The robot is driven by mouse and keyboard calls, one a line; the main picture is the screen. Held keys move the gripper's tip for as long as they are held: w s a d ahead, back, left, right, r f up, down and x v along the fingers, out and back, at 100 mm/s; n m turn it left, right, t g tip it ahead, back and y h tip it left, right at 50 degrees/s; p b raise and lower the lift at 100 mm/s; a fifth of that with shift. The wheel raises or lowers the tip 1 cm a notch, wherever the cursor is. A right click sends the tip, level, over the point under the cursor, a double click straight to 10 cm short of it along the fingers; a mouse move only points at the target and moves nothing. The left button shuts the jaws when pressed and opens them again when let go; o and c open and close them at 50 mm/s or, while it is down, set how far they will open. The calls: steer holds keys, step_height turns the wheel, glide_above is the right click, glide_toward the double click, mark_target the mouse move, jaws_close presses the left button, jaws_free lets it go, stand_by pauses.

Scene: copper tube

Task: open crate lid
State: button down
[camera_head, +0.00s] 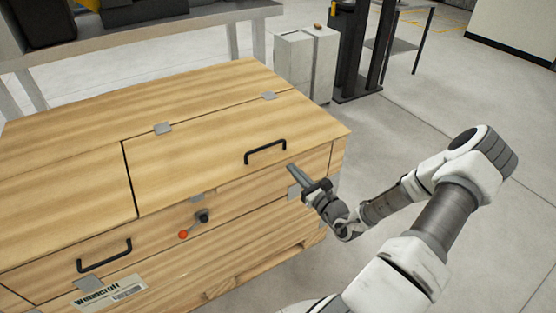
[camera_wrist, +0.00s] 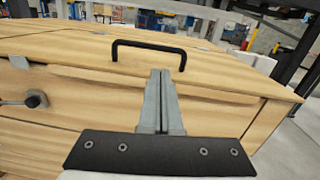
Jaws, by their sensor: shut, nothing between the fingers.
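The wooden crate (camera_head: 60,162) fills the left of the head view. Its right lid panel (camera_head: 205,155) lies flat and closed, with two grey hinges along its back edge. A black bar handle (camera_head: 265,151) stands on this lid near the front edge; it also shows in the wrist view (camera_wrist: 149,43). My gripper (camera_head: 292,169) is shut and empty, in front of the crate's front edge and just right of and below the handle. In the wrist view, the closed fingers (camera_wrist: 160,75) point toward the lid, below the handle's right half. I cannot tell whether they touch the wood.
A second black handle (camera_head: 104,255) is at the crate's front left. A dark knob (camera_head: 202,216) and a red ball (camera_head: 183,234) are on the crate's front. A grey bench (camera_head: 180,25) stands behind, with white boxes (camera_head: 306,62) at its right.

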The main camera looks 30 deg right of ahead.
mark_target(281, 157)
steer(key=shift+m+h, duration=0.6)
steer(key=shift+h, duration=0.1)
steer(key=w, duration=0.3)
steer(key=w+b, duration=0.1)
steer(key=w, duration=0.2)
steer(key=w+d+b, duration=0.1)
steer(key=w, duration=0.2)
steer(key=shift+w+f, duration=0.35)
steer(key=shift+r, duration=0.1)
